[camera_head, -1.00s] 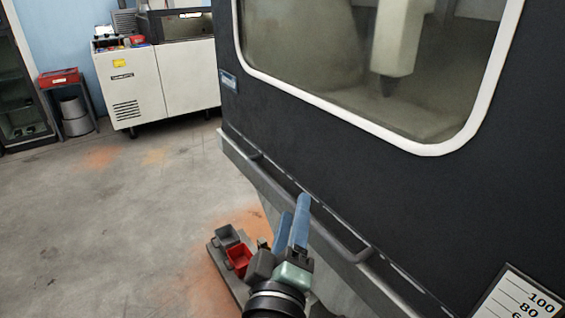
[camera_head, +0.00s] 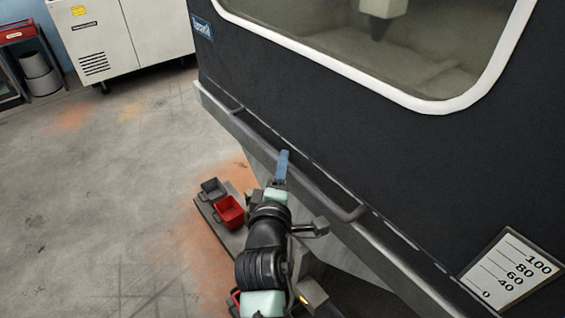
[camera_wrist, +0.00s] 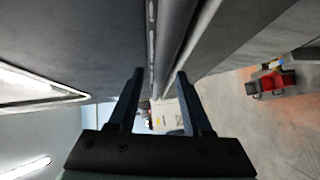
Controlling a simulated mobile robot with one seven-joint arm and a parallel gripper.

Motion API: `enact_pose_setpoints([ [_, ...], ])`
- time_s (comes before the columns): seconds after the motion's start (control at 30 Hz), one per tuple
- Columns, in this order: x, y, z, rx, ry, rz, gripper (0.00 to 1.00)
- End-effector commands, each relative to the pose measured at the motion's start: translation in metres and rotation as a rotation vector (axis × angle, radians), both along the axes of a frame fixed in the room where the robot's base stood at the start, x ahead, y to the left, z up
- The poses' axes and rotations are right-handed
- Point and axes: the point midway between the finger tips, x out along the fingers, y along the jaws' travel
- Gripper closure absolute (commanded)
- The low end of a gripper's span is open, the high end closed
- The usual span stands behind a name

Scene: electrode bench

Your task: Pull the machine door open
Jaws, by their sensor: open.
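The machine door (camera_head: 330,120) is a large dark panel with a white-framed window (camera_head: 440,104). A long grey bar handle (camera_head: 300,178) runs along its lower edge. My gripper (camera_head: 283,160) is at the middle of this bar, its blue fingers overlapping in the head view so that they look like one. In the wrist view, my gripper (camera_wrist: 160,75) is open, with one dark finger on each side of the picture's middle. The bar (camera_wrist: 176,40) runs lengthwise into the gap between the fingers. I cannot tell whether either finger touches it.
A grey bin (camera_head: 213,190) and a red bin (camera_head: 229,212) stand low beside my arm. A scale plate (camera_head: 510,272) is on the machine at the lower right. A white cabinet (camera_head: 95,40) stands at the back left. The floor on the left is clear.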

Motion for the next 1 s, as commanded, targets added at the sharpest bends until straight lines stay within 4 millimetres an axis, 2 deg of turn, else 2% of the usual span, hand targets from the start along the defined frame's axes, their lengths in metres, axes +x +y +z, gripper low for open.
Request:
enact_pose_setpoints([
  [0.2, 0.02, -0.003, -0.003, 0.001, -0.001, 0.0, 0.5],
  [0.57, 0.024, -0.004, -0.003, 0.001, 0.0, 0.0, 0.5],
  [0.83, 0.024, -0.004, -0.003, 0.001, 0.0, 0.0, 0.97],
  [0.87, 0.024, -0.004, -0.003, 0.001, 0.0, 0.0, 1.0],
  [1.0, 0.024, -0.004, -0.003, 0.001, -0.001, 0.0, 1.0],
])
